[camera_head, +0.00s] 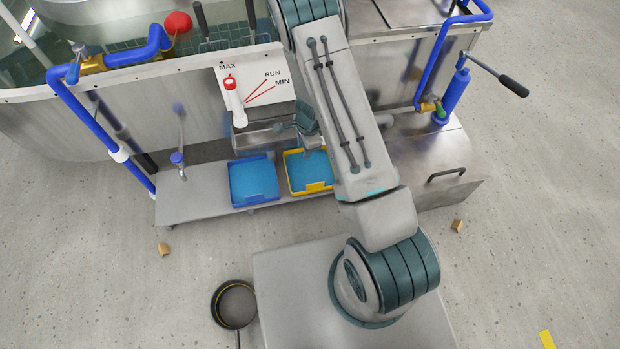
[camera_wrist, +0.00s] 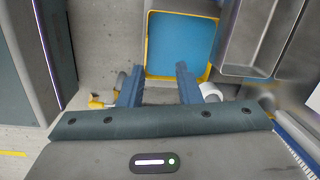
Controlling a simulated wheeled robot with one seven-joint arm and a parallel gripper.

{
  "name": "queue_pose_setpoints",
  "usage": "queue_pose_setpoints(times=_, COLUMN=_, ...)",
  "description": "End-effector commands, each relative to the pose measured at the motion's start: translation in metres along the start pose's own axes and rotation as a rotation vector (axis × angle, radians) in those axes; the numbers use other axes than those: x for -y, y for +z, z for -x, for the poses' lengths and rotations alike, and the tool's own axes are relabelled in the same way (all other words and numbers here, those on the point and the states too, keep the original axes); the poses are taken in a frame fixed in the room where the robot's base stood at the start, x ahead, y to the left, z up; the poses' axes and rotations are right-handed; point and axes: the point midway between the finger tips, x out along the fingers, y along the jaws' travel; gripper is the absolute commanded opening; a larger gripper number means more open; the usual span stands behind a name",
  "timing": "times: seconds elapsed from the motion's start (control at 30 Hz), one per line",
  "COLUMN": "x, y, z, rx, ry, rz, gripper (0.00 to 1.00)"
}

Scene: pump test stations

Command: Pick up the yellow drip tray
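The yellow drip tray (camera_head: 313,189) sits on the steel shelf in the head view, right of the blue tray (camera_head: 254,182). Its rim is yellow and its inside is blue. My arm hides part of its right side. In the wrist view the yellow drip tray (camera_wrist: 148,45) lies just beyond my fingers. My gripper (camera_wrist: 158,70) is open, with two dark blue fingers apart and nothing seen between them. The fingertips overlap the tray's near edge in the picture; I cannot tell whether they touch it.
A steel trough (camera_head: 258,137) stands behind the trays, under a white MAX/RUN/MIN panel (camera_head: 253,74). Blue pipes (camera_head: 88,120) rise at the left. A steel box with a handle (camera_head: 446,174) is at the right. A black pan (camera_head: 236,303) lies on the floor.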

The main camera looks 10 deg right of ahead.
Motion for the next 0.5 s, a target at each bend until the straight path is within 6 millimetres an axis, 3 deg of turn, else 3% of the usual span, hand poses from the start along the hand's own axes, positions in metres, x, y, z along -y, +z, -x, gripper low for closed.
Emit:
queue_pose_setpoints(times=0.03, x=-0.008, y=-0.007, z=-0.038, rx=-0.018, ry=0.020, rz=-0.040, gripper=0.31)
queue_pose_setpoints(times=0.2, x=-0.026, y=-0.023, z=-0.098, rx=-0.073, ry=0.049, rz=-0.146, gripper=0.31)
queue_pose_setpoints(times=0.5, x=-0.037, y=-0.034, z=-0.146, rx=-0.102, ry=0.063, rz=-0.197, gripper=0.31)
